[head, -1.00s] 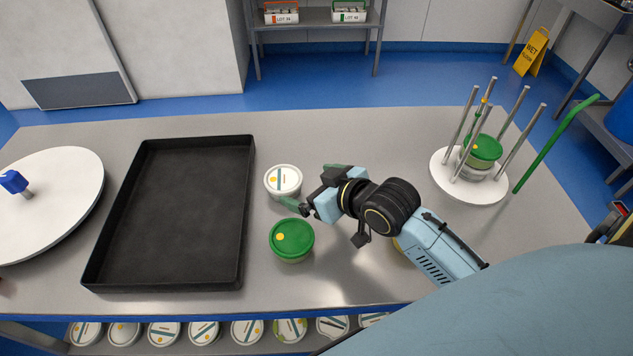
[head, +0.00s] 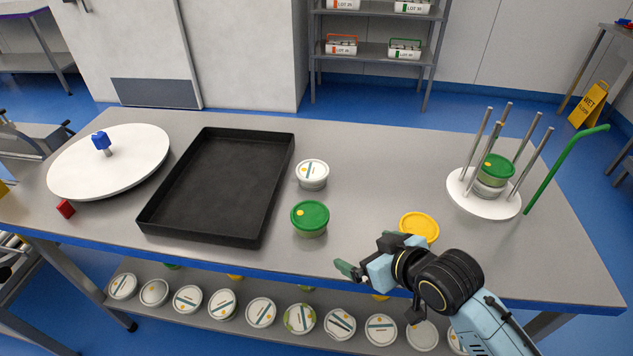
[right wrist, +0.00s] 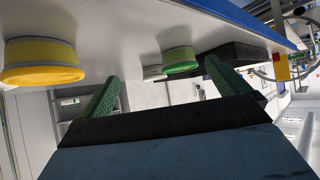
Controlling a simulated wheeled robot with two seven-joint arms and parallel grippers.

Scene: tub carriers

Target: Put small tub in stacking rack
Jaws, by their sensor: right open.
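Three lidded tubs stand apart on the steel table: a white-lidded tub (head: 312,173), a green-lidded tub (head: 310,217) and a yellow-lidded tub (head: 419,227). The white-lidded one looks smallest. The stacking rack (head: 484,203) is a white round base with several upright metal rods, at the right. A green-lidded tub (head: 495,168) sits between its rods. My right gripper (head: 366,253) is open and empty near the table's front edge, left of and nearer than the yellow-lidded tub. The right wrist view shows its two green fingers (right wrist: 163,84) apart, with the yellow-lidded tub (right wrist: 42,62) to their left. My left gripper is not in view.
A black tray (head: 215,190) lies empty left of the tubs. A white turntable (head: 115,165) with a blue knob is at the far left. A green bent rod (head: 565,165) rises beside the rack. Several tubs stand on the shelf below. The table between tubs and rack is clear.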

